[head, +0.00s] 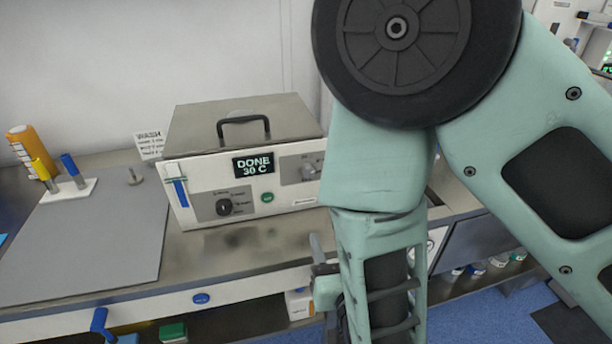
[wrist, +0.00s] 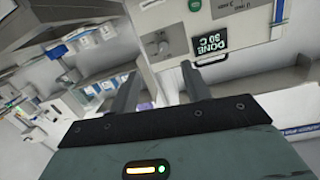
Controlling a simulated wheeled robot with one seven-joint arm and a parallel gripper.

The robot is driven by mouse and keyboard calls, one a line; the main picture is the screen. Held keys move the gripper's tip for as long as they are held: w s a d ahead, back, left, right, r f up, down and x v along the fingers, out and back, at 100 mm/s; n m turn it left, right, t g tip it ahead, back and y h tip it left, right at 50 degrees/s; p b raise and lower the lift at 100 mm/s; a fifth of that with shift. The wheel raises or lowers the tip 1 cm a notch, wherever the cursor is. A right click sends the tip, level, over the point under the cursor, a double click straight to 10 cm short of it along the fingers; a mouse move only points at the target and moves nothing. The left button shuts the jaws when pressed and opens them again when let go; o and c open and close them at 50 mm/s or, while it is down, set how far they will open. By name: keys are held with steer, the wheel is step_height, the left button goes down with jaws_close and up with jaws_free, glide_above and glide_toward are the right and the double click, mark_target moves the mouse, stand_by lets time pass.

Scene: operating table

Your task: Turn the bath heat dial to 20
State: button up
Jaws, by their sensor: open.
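The bath is a white box with a steel lid (head: 255,122) on the counter. Its display (head: 253,165) reads DONE 30 C and also shows in the wrist view (wrist: 210,43). Right of the display is a pale dial (head: 308,172) on a grey plate, apparently the heat dial; its markings are unreadable. It also shows in the wrist view (wrist: 161,46). A dark dial (head: 224,208) with minute-like labels sits lower left. My gripper (head: 318,256) is low in front of the bath, open and empty; in the wrist view its fingers (wrist: 160,82) are apart, short of the panel.
A green button (head: 267,197) lies between the dials, and a blue-handled lever (head: 180,190) is at the left. My arm covers the counter right of the bath.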

steer(key=t, duration=0.1)
steer(key=b, duration=0.4)
glide_toward(309, 174)
steer(key=x, duration=0.7)
steer(key=shift+w, duration=0.4)
steer(key=c, duration=1)
